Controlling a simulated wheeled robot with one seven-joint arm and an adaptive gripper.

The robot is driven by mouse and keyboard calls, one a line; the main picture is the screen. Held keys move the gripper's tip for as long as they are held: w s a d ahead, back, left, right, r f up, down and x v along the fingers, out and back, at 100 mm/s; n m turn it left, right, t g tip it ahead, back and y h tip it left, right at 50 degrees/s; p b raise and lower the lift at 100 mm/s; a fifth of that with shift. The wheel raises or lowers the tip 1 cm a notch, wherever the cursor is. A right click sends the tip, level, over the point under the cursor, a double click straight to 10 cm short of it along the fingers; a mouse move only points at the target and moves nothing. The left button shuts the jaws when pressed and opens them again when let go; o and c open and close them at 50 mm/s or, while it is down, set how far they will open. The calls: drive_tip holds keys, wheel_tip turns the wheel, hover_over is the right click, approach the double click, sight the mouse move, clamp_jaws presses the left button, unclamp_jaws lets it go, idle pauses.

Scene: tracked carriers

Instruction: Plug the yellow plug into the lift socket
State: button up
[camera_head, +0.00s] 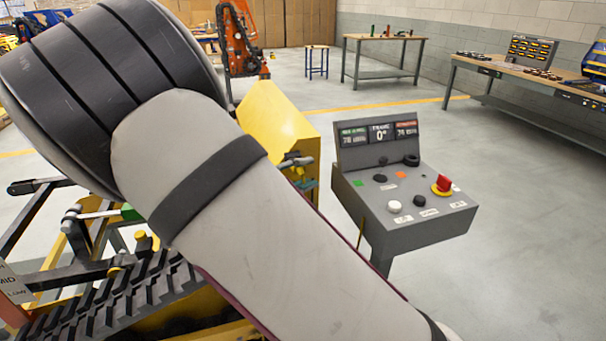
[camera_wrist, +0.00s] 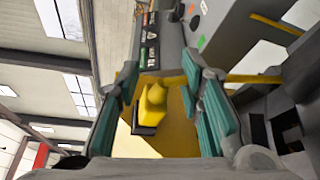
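A yellow plug-like block (camera_wrist: 152,104) with a black end shows between the teal finger pads of my gripper (camera_wrist: 165,108) in the wrist view. The pads stand apart, with a gap visible on the block's right side. My gripper looks open, and I see no clear grip. Behind it is a larger yellow surface (camera_wrist: 185,138). In the head view my arm covers most of the work area; only a small grey and teal part of my gripper (camera_head: 299,168) shows by the yellow housing (camera_head: 272,118). I cannot make out the lift socket.
A grey control console (camera_head: 403,205) with displays and a red stop button (camera_head: 443,184) stands right of the yellow housing. Black tracked machinery (camera_head: 110,300) lies at lower left. A workbench (camera_head: 385,42) and a long bench (camera_head: 530,75) stand behind. The floor right of the console is clear.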

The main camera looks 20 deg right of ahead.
drive_tip(key=v, duration=1.2)
drive_tip(key=s+d+r+m+g+y+p, duration=0.1)
drive_tip(key=s+d+r+m+g+y, duration=0.15)
drive_tip(key=s+d, duration=0.35)
drive_tip(key=s+d+r+m+g+y+p, duration=0.1)
drive_tip(key=s+d+r+g+y, duration=0.1)
drive_tip(key=s+d+g+y, duration=0.3)
drive_tip(key=s+r+m+t+y+p, duration=0.1)
drive_tip(key=s+r+t+y, duration=0.1)
drive_tip(key=s, duration=0.7)
drive_tip(key=s+r+m+t+y+p, duration=0.1)
drive_tip(key=s+r+m+t+y, duration=0.1)
drive_tip(key=s+y, duration=0.4)
drive_tip(key=s+r+t, duration=0.1)
drive_tip(key=s+r, duration=0.1)
drive_tip(key=s, duration=0.2)
drive_tip(key=shift+s+d+r, duration=0.15)
drive_tip(key=shift+s+r, duration=0.05)
drive_tip(key=shift+r, duration=0.05)
drive_tip(key=shift+m+t, duration=0.25)
